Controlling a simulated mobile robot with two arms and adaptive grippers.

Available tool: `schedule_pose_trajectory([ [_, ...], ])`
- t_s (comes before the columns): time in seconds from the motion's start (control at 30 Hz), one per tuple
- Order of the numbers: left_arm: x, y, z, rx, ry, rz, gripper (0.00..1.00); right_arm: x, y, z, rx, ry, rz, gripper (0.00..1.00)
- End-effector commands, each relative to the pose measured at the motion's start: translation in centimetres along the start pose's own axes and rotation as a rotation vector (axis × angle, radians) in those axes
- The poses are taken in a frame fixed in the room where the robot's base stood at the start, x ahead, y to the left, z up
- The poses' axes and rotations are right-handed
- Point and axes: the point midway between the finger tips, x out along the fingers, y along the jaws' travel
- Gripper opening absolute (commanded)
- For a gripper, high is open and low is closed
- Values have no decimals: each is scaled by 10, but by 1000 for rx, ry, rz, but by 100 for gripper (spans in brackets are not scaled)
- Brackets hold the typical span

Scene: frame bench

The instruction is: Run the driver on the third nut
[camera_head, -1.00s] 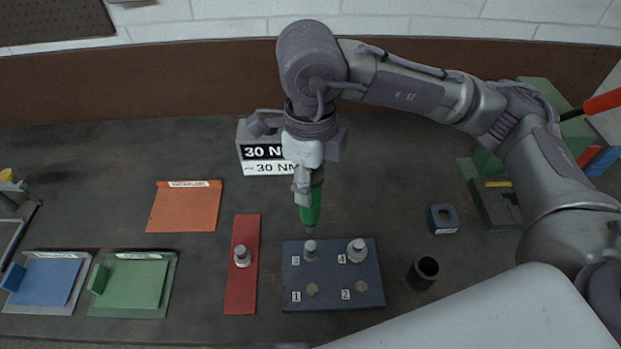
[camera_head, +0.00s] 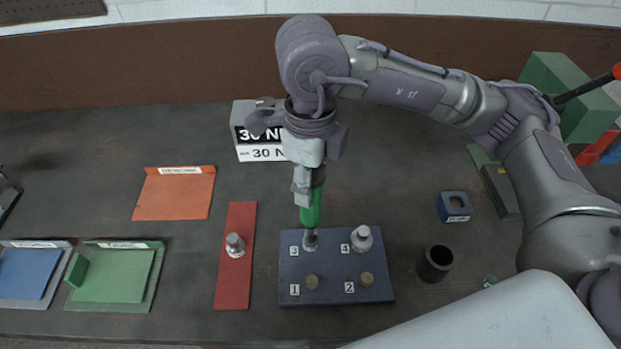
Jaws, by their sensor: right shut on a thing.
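My right gripper (camera_head: 308,185) is shut on a green driver (camera_head: 312,210) and holds it upright, tip down. The driver's lower end meets the nut (camera_head: 311,241) at position 3 on the dark blue block (camera_head: 336,295); whether it is fully seated I cannot tell. A silver nut (camera_head: 362,238) stands at position 4. My left gripper is not in view.
A red strip (camera_head: 236,285) with one silver piece (camera_head: 235,245) lies left of the block. A black cup (camera_head: 435,263) and a blue square holder (camera_head: 454,207) stand to the right. A "30 NM" box (camera_head: 262,153) is behind. Orange (camera_head: 173,195), green (camera_head: 113,275) and blue (camera_head: 27,273) trays lie left.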

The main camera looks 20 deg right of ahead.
Motion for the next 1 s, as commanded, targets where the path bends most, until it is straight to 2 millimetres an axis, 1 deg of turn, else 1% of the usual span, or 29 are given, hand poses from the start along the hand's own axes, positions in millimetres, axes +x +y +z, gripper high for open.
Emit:
schedule_pose_trajectory([
  [0.57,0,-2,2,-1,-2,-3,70,-1,0,0,0,-2,-1,0],
  [1.0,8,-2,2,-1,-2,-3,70,0,0,0,0,-4,-1,0],
])
